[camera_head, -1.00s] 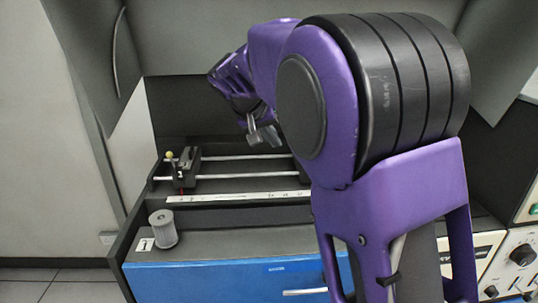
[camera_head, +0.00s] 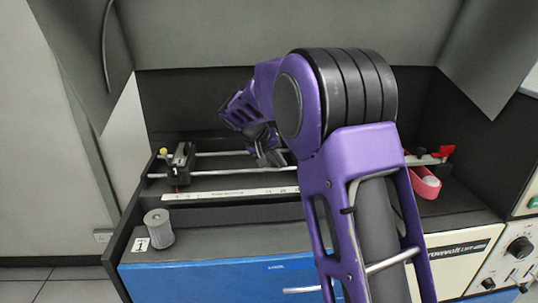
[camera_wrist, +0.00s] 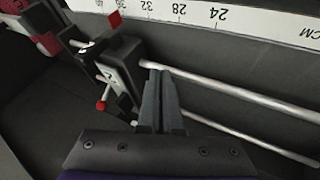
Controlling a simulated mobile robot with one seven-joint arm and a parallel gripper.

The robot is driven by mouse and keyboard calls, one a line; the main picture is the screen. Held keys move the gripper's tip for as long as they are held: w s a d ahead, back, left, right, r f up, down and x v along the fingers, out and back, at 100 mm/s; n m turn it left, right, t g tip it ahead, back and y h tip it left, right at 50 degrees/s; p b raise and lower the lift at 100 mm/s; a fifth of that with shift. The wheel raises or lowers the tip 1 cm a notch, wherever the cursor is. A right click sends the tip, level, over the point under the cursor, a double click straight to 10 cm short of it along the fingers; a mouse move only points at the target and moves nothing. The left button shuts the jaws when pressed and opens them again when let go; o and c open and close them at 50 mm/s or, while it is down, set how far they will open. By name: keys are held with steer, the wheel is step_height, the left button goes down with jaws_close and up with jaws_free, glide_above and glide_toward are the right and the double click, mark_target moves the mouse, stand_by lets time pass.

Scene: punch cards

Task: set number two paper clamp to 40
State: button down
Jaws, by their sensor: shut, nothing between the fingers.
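In the wrist view a black paper clamp (camera_wrist: 120,62) sits on two steel rails, with a red pointer (camera_wrist: 115,18) at the white ruler (camera_wrist: 250,22), near the 36 mark. The ruler's numbers appear upside down. My gripper (camera_wrist: 160,72) is shut and empty, close beside the clamp's block on its right in that view; I cannot tell whether they touch. In the head view my gripper (camera_head: 270,157) is low at the rails, and my arm hides this clamp. Another clamp (camera_head: 181,160), with a yellow knob, stands at the rails' left end, its red pointer near the ruler (camera_head: 230,193).
A grey cylinder (camera_head: 158,228) stands on the left front ledge by a card marked 1 (camera_head: 141,244). A red-tipped lever (camera_head: 444,152) and a pink tray (camera_head: 427,186) are at the right. Dark walls and slanted panels enclose the bench.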

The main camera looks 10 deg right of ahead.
steer(key=shift+d, duration=1.4)
steer(key=shift+d+b, duration=0.4)
steer(key=shift+d, duration=2.05)
